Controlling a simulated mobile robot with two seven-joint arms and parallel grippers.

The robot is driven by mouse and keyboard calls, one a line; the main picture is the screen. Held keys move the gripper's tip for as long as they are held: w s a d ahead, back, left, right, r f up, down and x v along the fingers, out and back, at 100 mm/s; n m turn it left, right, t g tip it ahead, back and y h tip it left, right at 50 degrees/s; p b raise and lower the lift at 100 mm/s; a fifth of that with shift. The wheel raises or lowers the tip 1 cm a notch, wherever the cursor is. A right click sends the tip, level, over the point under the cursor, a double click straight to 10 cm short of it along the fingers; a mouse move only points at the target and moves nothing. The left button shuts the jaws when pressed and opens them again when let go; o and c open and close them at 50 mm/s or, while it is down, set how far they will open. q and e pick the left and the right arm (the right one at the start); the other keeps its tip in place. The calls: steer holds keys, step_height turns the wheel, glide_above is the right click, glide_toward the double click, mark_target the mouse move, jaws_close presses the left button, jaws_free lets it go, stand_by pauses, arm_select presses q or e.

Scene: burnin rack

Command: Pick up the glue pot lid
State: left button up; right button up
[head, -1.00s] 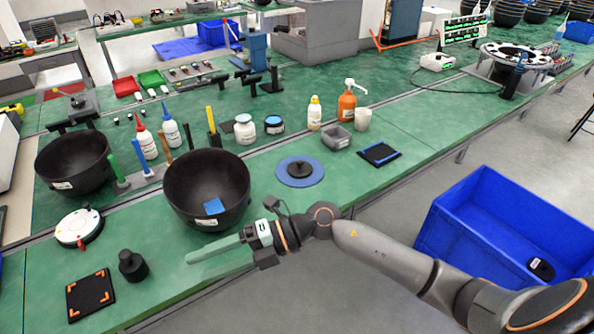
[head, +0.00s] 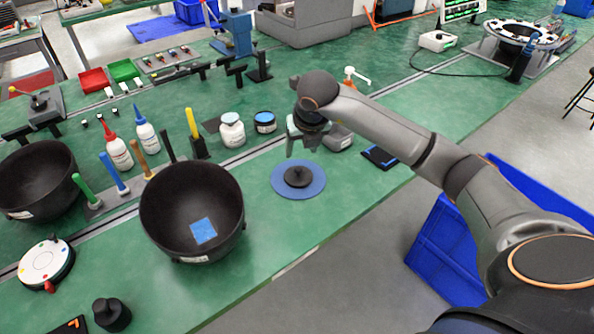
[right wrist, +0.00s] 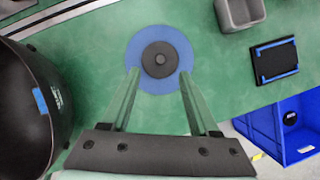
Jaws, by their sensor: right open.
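A black round piece with a central knob (head: 298,177), lid-like in shape, lies on a blue round mat (head: 316,188) near the bench's front edge. In the right wrist view, the knob (right wrist: 160,59) shows just beyond the fingertips, roughly centred between them. A white jar with a pale cap (head: 232,131) and a low dark jar with a blue top (head: 265,122) stand farther back. I cannot tell for sure which is the glue pot lid. My right gripper (head: 304,148) is open and empty above the mat's back side, pointing down. My left gripper is not in view.
A large black bowl (head: 170,225) holding a blue square stands left of the mat. A grey bin (head: 338,140) and a black blue-edged pad (head: 380,157) are to the right. A blue crate (head: 432,243) stands off the bench. Green bench around the mat is clear.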

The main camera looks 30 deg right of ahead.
glide_above(299, 169)
steer(key=s+a, duration=0.1)
steer(key=s, duration=0.1)
step_height(299, 169, down, 4)
steer(key=shift+w+f, duration=0.1)
steer(key=shift+w, duration=0.05)
steer(key=x, duration=0.4)
steer(key=shift+s+f+p, duration=0.25)
steer(key=shift+s+p, duration=0.1)
steer(key=shift+p, duration=0.05)
steer(key=shift+w+d+f, duration=0.1)
steer(key=shift+w+f, duration=0.1)
steer(key=shift+f, duration=0.25)
jaws_close()
